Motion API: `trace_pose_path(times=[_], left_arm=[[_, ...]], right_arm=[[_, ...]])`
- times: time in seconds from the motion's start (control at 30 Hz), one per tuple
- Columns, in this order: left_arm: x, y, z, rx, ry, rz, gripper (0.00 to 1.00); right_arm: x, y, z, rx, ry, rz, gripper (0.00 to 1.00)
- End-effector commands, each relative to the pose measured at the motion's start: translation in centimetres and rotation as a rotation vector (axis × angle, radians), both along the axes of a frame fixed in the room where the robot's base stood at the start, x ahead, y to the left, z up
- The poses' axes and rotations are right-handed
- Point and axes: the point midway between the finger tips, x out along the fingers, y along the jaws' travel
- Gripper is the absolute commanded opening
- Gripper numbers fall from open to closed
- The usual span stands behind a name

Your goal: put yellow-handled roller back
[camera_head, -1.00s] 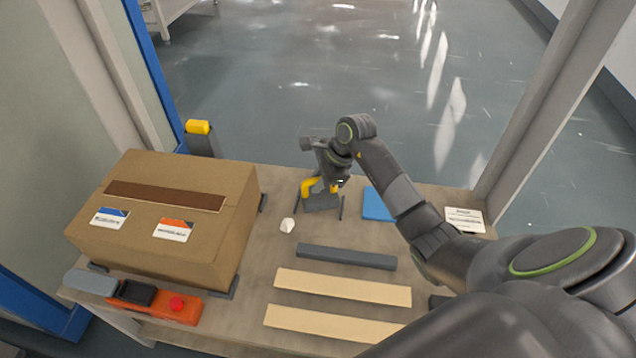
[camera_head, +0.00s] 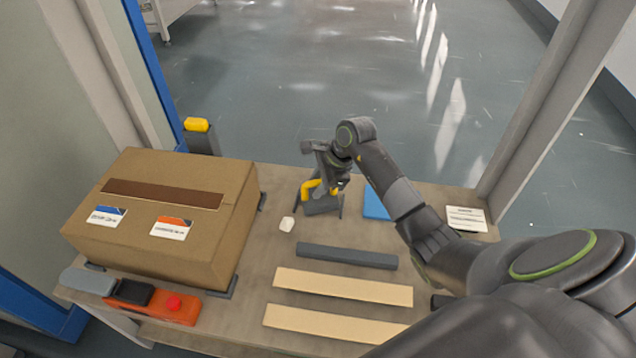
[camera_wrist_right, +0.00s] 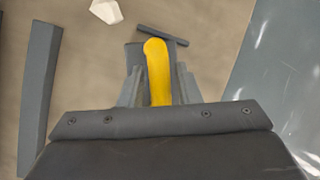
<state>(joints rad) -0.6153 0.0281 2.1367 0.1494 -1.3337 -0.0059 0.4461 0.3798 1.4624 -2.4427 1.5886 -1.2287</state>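The yellow-handled roller (camera_head: 308,188) is at the far middle of the table, its dark grey body under the yellow handle. In the right wrist view, the handle (camera_wrist_right: 158,65) runs between my right gripper's fingers (camera_wrist_right: 159,85), which lie close along both sides. My right gripper (camera_head: 324,180) appears shut on the handle. The roller's body is low at the table; I cannot tell whether it touches the surface. Thin dark bars (camera_wrist_right: 163,36) lie by it, one at each side in the head view. My left gripper is not in view.
A cardboard box (camera_head: 150,240) fills the table's left. A white piece (camera_head: 287,224) lies left of the roller and a blue block (camera_head: 376,205) right. A dark grey bar (camera_head: 346,256) and two pale strips (camera_head: 343,287) lie nearer. An orange control box (camera_head: 150,307) is front left.

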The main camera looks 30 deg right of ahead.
Motion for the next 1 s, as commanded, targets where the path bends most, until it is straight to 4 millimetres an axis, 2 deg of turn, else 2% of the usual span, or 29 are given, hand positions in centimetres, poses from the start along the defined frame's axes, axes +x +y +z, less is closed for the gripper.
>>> trace_pose_path(times=[0.47, 0.57, 0.67, 0.8, 1.0], left_arm=[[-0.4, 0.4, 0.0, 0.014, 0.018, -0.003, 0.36], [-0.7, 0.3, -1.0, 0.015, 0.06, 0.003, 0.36], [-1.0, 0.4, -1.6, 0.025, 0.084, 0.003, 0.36], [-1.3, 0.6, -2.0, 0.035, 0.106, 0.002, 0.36], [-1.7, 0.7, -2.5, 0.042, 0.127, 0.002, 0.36]], right_arm=[[0.0, 0.0, 0.6, 0.0, 0.0, 0.0, 0.39], [0.0, 0.0, 1.3, 0.0, 0.0, 0.0, 0.39], [-0.3, -0.6, 2.9, -0.003, -0.003, -0.001, 0.39], [-1.3, -1.8, 6.1, -0.005, -0.004, 0.002, 0.39], [-2.5, -3.1, 9.8, -0.003, -0.003, 0.0, 0.39]])
